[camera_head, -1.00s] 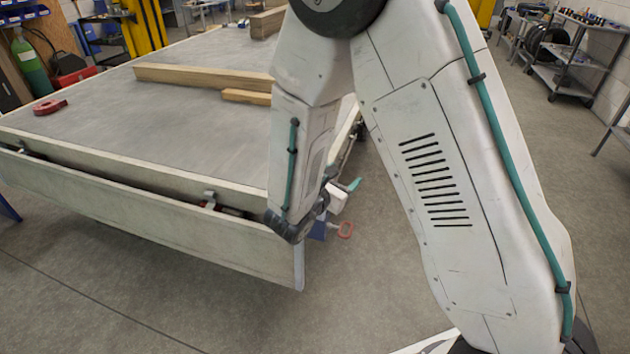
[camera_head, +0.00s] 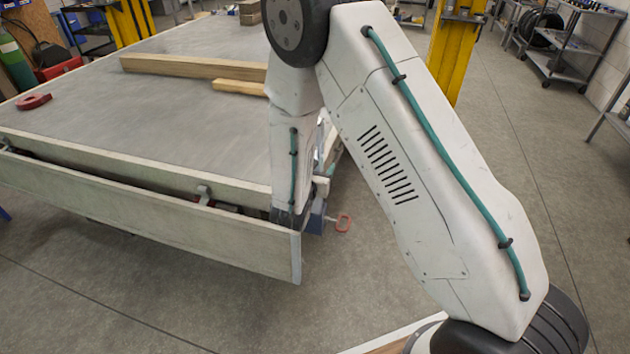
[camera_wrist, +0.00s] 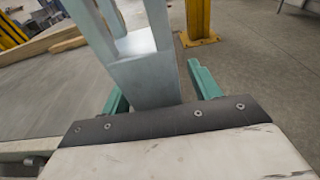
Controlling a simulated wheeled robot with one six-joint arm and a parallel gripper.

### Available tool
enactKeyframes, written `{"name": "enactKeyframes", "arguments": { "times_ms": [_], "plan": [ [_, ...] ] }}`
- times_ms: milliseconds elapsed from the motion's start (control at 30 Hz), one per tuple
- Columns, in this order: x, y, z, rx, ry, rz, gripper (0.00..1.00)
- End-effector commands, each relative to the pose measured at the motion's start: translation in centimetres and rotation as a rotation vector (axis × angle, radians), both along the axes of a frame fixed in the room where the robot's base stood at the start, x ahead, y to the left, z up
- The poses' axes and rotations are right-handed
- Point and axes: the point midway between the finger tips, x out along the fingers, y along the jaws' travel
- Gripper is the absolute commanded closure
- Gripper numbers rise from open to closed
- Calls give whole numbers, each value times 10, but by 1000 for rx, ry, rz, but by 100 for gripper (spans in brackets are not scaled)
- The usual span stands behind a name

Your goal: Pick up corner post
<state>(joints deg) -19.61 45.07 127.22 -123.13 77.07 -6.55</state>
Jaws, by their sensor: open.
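The corner post (camera_wrist: 146,70) is a pale grey metal upright with open slots, seen close up in the wrist view. My gripper (camera_wrist: 158,90) is open, with one teal finger on each side of the post's lower part. A gap shows between the right finger and the post; the left finger is close beside it, and I cannot tell whether it touches. The post's foot is hidden behind the dark gripper body. In the head view my forearm hides most of the post and gripper at the near right corner of the trailer bed (camera_head: 190,115).
Wooden beams (camera_head: 195,67) lie on the bed, and a red ring-shaped piece (camera_head: 34,101) sits at its left. A yellow column (camera_head: 455,45) stands behind.

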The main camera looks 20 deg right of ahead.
Motion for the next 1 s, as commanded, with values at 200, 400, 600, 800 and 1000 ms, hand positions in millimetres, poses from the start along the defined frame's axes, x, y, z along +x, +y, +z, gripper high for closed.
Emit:
{"name": "enactKeyframes", "arguments": {
  "times_ms": [200, 400, 600, 800, 1000],
  "plan": [
    [1, -1, 0, 0, 0, 1, 38],
    [1, 0, 0, 0, -1, 1, 88],
    [1, 0, 1, 0, -2, 1, 100],
    [2, 0, 5, 0, -4, 1, 100],
    [2, 0, 23, 0, -6, 0, 100]
  ]
}}
